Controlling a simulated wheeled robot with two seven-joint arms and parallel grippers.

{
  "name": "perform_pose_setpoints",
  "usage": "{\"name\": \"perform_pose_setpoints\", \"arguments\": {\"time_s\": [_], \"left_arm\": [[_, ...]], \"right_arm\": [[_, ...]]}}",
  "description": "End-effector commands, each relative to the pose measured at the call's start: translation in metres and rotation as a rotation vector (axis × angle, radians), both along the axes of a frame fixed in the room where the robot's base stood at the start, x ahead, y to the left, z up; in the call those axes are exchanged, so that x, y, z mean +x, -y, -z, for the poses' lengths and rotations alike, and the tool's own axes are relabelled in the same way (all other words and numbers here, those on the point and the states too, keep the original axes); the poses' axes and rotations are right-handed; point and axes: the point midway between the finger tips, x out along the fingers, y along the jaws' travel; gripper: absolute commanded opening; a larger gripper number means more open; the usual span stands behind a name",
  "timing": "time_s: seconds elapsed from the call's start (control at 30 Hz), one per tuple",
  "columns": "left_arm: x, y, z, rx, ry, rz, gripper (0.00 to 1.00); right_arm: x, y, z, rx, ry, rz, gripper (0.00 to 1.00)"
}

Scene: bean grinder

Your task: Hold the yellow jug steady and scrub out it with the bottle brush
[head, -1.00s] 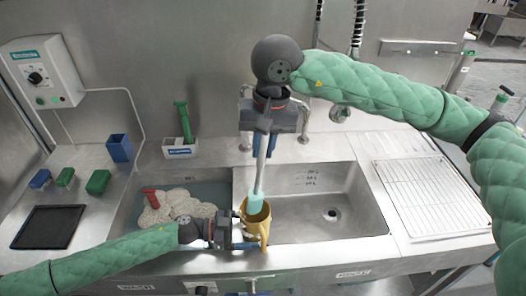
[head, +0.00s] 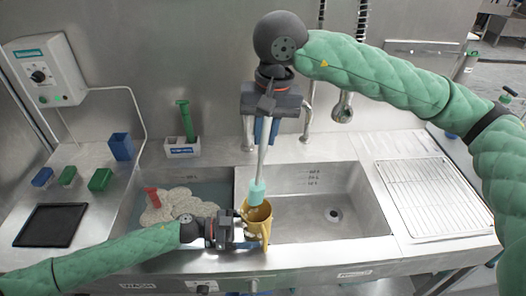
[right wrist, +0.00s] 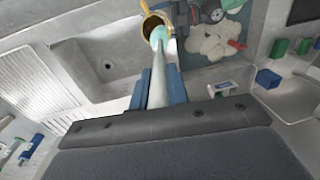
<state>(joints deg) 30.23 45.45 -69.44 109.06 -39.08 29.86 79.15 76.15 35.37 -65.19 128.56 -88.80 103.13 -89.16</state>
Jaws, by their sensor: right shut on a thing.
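The yellow jug (head: 257,226) is at the front of the sink by the divider, its mouth facing up; it also shows in the right wrist view (right wrist: 150,22). My left gripper (head: 238,232) is against the jug's left side; its finger gap is not clear. My right gripper (head: 266,128) is above the jug, shut on the bottle brush (head: 262,160), which points down with a pale shaft and teal head. The brush head (head: 257,192) is at the jug's mouth, its lower end overlapping the opening. In the right wrist view, the brush (right wrist: 162,75) runs between blue fingers.
The right basin (head: 325,205) is empty, with a faucet (head: 342,106) behind it. The left basin holds pale, rounded items (head: 180,205) and a red-handled thing (head: 152,197). A wire rack (head: 433,195) lies on the right. A green brush (head: 185,120) stands in a holder behind.

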Motion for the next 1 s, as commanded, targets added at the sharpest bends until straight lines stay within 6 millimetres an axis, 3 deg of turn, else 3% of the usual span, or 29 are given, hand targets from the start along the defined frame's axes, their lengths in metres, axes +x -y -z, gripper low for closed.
{"name": "perform_pose_setpoints", "arguments": {"time_s": [0.47, 0.5, 0.6, 0.87, 1.0], "left_arm": [[0.000, 0.000, 0.000, 0.000, 0.000, 0.000, 0.70], [0.000, 0.000, 0.000, 0.000, 0.000, 0.000, 0.84], [0.000, 0.000, 0.000, 0.000, 0.000, 0.000, 1.00], [0.000, -0.002, 0.000, 0.000, 0.000, 0.000, 1.00], [0.001, -0.015, -0.001, 0.001, -0.001, -0.002, 1.00]], "right_arm": [[0.000, 0.000, 0.000, 0.000, 0.000, 0.000, 0.00], [0.000, 0.000, 0.000, 0.000, 0.000, 0.000, 0.00], [0.000, 0.000, 0.000, 0.000, 0.000, 0.000, 0.00], [0.000, 0.000, 0.000, 0.000, 0.000, 0.000, 0.00], [0.000, 0.000, 0.000, 0.000, 0.000, 0.000, 0.00]]}}
